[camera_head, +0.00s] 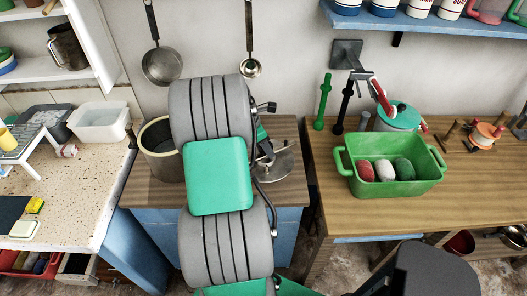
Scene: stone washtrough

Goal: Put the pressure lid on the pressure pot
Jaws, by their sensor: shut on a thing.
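The pressure lid (286,164), a flat grey metal disc, is right of my arm. My gripper (267,150) is at the lid's top and shut on it, mostly hidden behind my own arm. The lid is to the right of the pot and apart from it. I cannot tell how high the lid is above the counter.
A green tub (432,180) with rolled cloths sits on the right counter, near a teal-lidded pot (402,113) with red handles. A ladle (250,66) and a strainer (161,64) hang on the wall. A white basin (100,120) stands at left. A gap separates the counters.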

